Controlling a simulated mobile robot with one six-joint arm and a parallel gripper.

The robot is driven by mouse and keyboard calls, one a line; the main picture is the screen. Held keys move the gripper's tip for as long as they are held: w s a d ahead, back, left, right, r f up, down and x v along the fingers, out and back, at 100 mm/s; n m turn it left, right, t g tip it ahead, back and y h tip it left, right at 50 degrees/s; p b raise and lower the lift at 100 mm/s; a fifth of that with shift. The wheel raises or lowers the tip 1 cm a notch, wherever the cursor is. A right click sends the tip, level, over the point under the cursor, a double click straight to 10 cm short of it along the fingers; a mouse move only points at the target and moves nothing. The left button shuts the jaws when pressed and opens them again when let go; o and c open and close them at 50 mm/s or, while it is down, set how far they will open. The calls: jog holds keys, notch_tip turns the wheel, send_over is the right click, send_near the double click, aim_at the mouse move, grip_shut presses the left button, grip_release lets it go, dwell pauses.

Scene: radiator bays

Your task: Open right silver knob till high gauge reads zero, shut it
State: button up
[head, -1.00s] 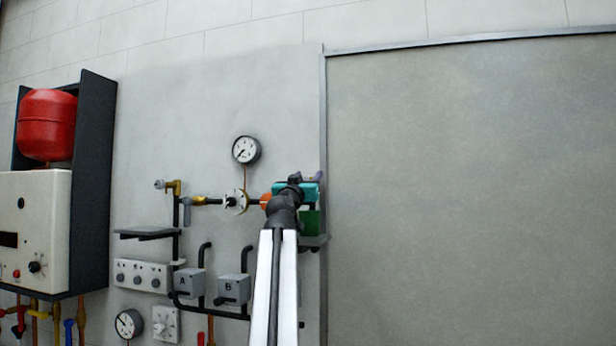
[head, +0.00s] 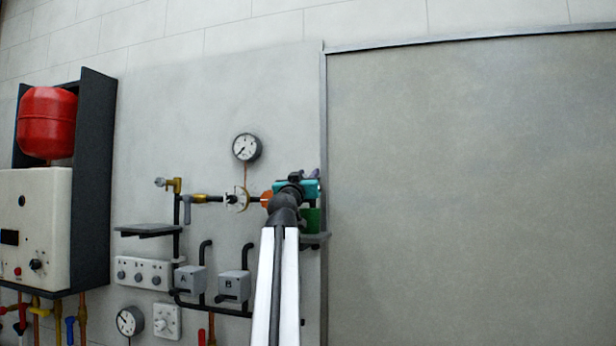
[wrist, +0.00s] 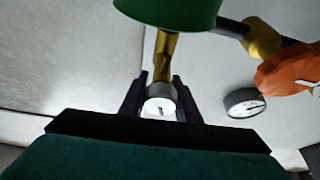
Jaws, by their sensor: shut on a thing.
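In the wrist view, a silver knob (wrist: 160,108) with a dark mark on its face sits at the end of a brass stem (wrist: 165,58), which comes out of a green body (wrist: 170,10). My gripper (wrist: 159,92) has one dark finger on each side of the knob and is shut on it. In the head view, my arm hides the knob, and part of the green body shows below my wrist. The upper gauge (head: 246,147) has its needle pointing to the lower left. This gauge also shows side-on in the wrist view (wrist: 245,103), too oblique to read.
An orange fitting (head: 267,199) and a round valve wheel (head: 237,199) lie left of my wrist. A small shelf (head: 146,230), grey boxes A and B (head: 234,286) and a lower gauge (head: 130,321) are on the panel. The wall at the right is bare.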

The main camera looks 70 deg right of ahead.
jog(key=shift+w+n+t, duration=0.1)
jog(key=shift+n+t, duration=0.7)
jog(key=shift+n, duration=0.4)
jog(key=shift+w+n+t+y, duration=0.15)
jog(key=shift+n+t, duration=0.1)
jog(key=shift+n, duration=0.45)
jog(key=shift+w+n+t+y, duration=0.15)
jog(key=shift+n+t, duration=0.1)
jog(key=shift+n, duration=0.45)
jog(key=shift+w+f+n+t+y, duration=0.1)
jog(key=shift+n+t+y, duration=0.35)
jog(key=shift+n, duration=0.75)
jog(key=shift+f+n+t+y, duration=0.15)
jog(key=shift+n+t, duration=0.5)
jog(key=shift+n, duration=0.55)
jog(key=shift+w+f+n+t+y+b, duration=0.1)
jog(key=shift+n+t+y+b, duration=0.2)
jog(key=shift+n+b, duration=0.5)
jog(key=shift+w+f+n+t+y+b, duration=0.15)
jog(key=shift+n+y+b, duration=0.3)
jog(key=shift+n, duration=0.65)
jog(key=n+y+b, duration=0.1)
jog(key=n+b, duration=0.1)
jog(key=n+t+b, duration=0.1)
jog(key=n+b, duration=0.1)
jog(key=shift+w+f+n+y, duration=0.1)
jog(key=shift+f+n+y, duration=0.05)
jog(key=shift+n+y, duration=0.25)
jog(key=shift+b, duration=0.3)
jog(key=o, duration=1)
